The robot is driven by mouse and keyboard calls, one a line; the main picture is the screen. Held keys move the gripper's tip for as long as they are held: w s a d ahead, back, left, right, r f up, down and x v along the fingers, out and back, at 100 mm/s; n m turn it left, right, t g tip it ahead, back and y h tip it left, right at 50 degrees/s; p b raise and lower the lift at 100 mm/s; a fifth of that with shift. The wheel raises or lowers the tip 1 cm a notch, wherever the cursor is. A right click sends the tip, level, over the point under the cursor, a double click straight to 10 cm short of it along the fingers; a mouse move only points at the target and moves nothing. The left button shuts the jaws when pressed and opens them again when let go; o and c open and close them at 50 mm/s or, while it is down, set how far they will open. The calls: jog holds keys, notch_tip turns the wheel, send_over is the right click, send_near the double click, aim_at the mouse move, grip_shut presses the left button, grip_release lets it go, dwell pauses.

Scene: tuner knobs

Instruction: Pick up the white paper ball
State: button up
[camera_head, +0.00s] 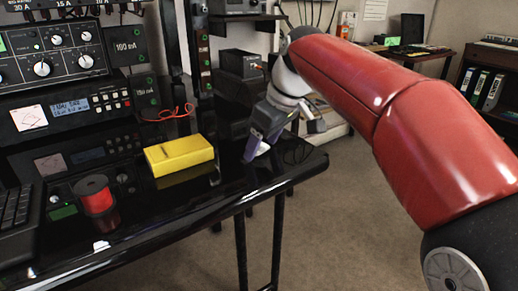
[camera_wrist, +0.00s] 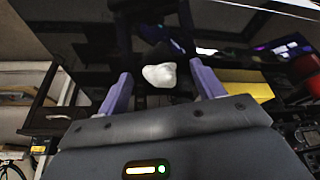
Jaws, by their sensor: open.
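The white paper ball (camera_wrist: 160,75) shows in the wrist view as a small crumpled white lump on the dark glossy desk. It lies between my gripper's (camera_wrist: 164,82) two purple fingers, which stand apart with a gap on both sides of it. In the head view, my gripper (camera_head: 283,142) hangs low over the right end of the black desk (camera_head: 215,195).
A yellow box (camera_head: 180,155) lies on the desk left of my gripper. A red spool (camera_head: 96,196), a black keyboard (camera_head: 15,212) and stacked radio units (camera_head: 72,110) are further left. The desk's right edge is close to my gripper.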

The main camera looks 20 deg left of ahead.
jog(key=c, duration=1.1)
jog(key=shift+o, duration=0.2)
jog(key=shift+r, duration=0.15)
